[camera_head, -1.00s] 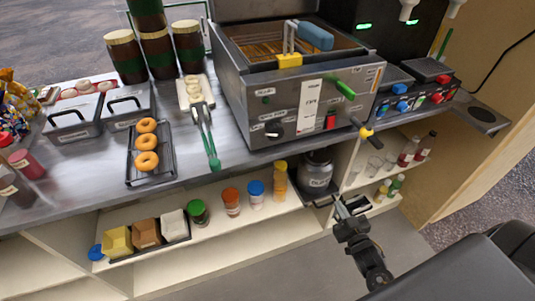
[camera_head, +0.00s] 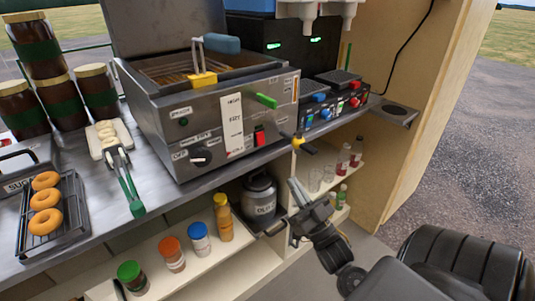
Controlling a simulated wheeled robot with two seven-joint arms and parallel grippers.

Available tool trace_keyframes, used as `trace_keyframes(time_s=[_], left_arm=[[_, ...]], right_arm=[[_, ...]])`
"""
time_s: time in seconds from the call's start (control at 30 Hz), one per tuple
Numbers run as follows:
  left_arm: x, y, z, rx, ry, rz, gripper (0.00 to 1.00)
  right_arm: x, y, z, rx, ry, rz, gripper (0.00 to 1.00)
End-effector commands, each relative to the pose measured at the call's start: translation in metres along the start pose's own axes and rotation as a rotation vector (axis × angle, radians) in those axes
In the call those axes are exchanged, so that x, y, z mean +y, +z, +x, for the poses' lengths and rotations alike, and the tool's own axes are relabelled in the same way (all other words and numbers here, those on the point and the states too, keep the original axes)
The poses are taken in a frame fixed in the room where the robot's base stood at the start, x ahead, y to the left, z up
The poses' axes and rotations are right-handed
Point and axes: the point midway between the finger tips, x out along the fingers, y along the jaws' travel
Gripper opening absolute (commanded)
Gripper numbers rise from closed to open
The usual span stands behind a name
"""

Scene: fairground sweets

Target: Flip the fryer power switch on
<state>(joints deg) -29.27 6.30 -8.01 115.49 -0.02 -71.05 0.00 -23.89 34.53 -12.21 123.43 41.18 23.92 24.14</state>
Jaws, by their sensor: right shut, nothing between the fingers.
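The fryer (camera_head: 215,112) is a steel box on the counter, with a basket resting in its open top. I cannot tell the switch's position at this size. My right gripper (camera_head: 296,189) is shut and empty. In the picture it is below and to the right of the red switch, apart from it, in front of the shelf under the counter. My left gripper is out of view.
A yellow-and-black lever (camera_head: 303,146) sticks out from the fryer's lower right corner, between switch and gripper in the picture. A steel can (camera_head: 259,198) stands on the shelf below. Donuts on a rack (camera_head: 73,213) lie left.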

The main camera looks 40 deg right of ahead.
Motion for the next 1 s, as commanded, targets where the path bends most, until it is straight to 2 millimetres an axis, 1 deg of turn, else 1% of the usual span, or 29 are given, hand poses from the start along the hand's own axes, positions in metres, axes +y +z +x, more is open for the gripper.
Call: trace_keyframes(time_s=[0.03,0.13,0.3,0.43,0.5,0.7,1.0], left_arm=[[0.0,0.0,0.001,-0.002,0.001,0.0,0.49],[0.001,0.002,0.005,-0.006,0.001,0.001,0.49],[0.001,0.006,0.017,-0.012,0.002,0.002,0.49],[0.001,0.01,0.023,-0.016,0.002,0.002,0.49],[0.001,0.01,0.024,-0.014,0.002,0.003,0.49],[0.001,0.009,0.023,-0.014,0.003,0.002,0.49],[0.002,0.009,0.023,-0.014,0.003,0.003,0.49]], right_arm=[[0.0,-0.002,0.009,0.004,-0.001,-0.001,0.0],[0.0,-0.002,0.029,0.005,-0.001,-0.001,0.0],[0.0,-0.002,0.065,0.004,-0.001,-0.002,0.0],[0.0,-0.002,0.09,0.004,-0.001,-0.003,0.0],[0.0,0.008,0.096,0.0,0.0,-0.003,0.0],[0.0,0.024,0.111,-0.001,0.0,-0.002,0.0],[0.0,0.029,0.115,-0.002,-0.001,-0.001,0.0]])
